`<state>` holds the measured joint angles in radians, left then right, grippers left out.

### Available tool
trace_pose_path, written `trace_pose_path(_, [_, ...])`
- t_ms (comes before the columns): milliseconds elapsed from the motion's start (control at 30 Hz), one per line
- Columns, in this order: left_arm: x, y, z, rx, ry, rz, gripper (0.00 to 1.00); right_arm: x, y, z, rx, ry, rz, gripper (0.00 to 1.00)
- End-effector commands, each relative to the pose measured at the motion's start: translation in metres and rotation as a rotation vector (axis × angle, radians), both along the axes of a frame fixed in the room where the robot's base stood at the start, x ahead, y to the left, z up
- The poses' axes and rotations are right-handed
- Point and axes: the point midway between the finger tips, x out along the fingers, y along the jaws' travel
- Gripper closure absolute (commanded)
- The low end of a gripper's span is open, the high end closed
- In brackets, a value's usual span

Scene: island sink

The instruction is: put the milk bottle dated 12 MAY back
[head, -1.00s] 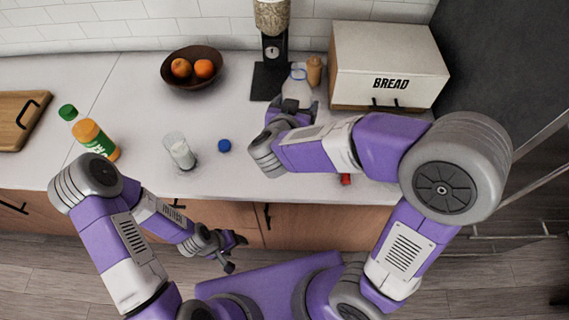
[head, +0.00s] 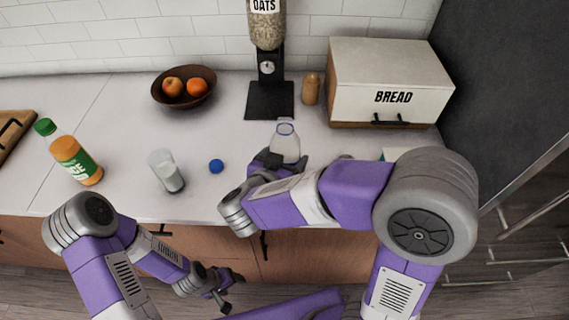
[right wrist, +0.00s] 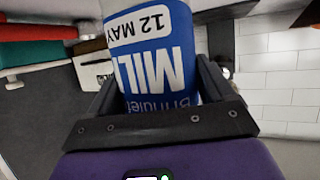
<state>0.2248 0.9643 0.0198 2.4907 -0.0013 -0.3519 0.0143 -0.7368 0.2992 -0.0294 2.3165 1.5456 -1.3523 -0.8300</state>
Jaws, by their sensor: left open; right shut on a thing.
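The milk bottle (head: 286,144) is clear with white milk in it, and its neck shows no cap. In the right wrist view its blue label (right wrist: 155,60) reads "12 MAY" and "MILK", upside down. My right gripper (head: 280,161) is shut on the bottle, with a finger on each side. The bottle is upright or nearly so; I cannot tell whether it touches the counter. A blue cap (head: 216,166) lies on the counter to its left. A glass with milk (head: 167,172) stands left of the cap. My left gripper (head: 220,291) is open and empty, in front of the counter.
An oats dispenser (head: 268,98) and a brown shaker (head: 311,88) stand behind the bottle. A bread box (head: 388,83) is at the right, a fruit bowl (head: 184,99) at the back. A juice bottle (head: 75,159) stands left. A dark tall surface (head: 500,90) with handles flanks the right.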

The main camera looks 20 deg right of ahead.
Motion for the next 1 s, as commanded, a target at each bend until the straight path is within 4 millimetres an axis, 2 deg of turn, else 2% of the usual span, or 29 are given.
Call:
trace_pose_path(33, [0.0,0.0,-0.005,0.0,0.0,0.0,0.37,0.0,0.0,-0.008,-0.001,0.0,0.0,0.48])
trace_pose_path(433, [0.0,0.0,-0.004,0.0,0.0,0.0,0.37,0.0,0.0,-0.01,0.0,0.0,0.0,0.48])
trace_pose_path(467, [0.0,0.0,-0.003,0.0,0.0,0.0,0.37,0.0,0.0,-0.01,0.001,-0.001,0.001,0.15])
trace_pose_path(567, [0.0,0.0,-0.003,0.0,0.0,0.0,0.37,0.0,0.0,-0.01,0.001,-0.001,0.001,0.0])
trace_pose_path(867, [0.0,0.0,-0.003,0.0,0.0,0.0,0.37,0.0,0.0,-0.005,0.003,-0.003,-0.001,0.0])
trace_pose_path(1000, [0.0,0.0,0.005,0.0,0.0,0.0,0.37,-0.013,0.012,0.004,0.002,-0.001,0.006,0.0])
